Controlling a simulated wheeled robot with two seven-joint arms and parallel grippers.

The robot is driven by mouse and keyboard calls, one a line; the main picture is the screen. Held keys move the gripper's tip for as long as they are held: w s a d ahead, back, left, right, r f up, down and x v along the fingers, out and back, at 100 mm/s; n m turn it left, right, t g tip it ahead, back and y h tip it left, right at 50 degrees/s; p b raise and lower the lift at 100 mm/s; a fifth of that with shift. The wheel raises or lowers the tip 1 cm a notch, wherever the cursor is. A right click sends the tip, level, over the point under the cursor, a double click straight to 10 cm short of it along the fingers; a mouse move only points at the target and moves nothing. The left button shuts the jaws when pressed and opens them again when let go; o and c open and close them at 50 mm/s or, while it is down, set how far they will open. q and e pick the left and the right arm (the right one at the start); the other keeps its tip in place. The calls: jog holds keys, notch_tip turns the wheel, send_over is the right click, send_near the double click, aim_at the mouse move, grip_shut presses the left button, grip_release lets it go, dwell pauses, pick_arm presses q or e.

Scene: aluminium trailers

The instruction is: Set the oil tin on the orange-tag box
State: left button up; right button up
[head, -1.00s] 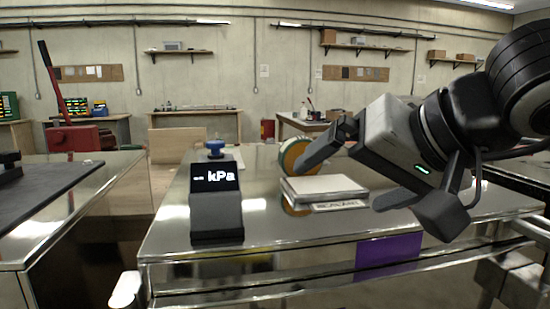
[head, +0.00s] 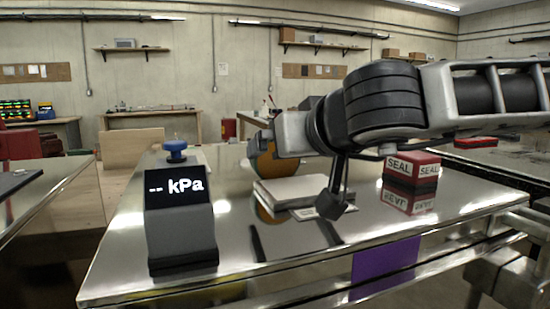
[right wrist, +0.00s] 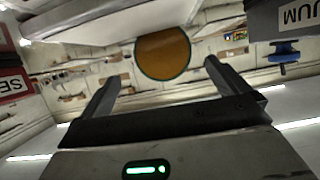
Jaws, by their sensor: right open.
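I cannot make out a clear oil tin or an orange tag. A round orange-brown disc with a green rim (head: 264,160) stands on edge on the shiny metal top (head: 300,255), behind a flat silver box (head: 300,190) with a white label. My right gripper (head: 262,140) is at the disc in the head view, its fingers mostly hidden by its own arm. In the right wrist view the gripper (right wrist: 160,85) has its fingers wide apart and the disc (right wrist: 163,53) appears between them; contact cannot be told. My left gripper is out of view.
A red-and-white SEAL box (head: 428,160) stands at the right. A purple patch (head: 385,265) marks the front face.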

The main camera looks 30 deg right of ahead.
aim_at(279, 178)
jog(key=x, duration=0.5)
jog(key=shift+a+f, duration=0.15)
jog(key=shift+a, duration=0.15)
jog(key=c, duration=1.3)
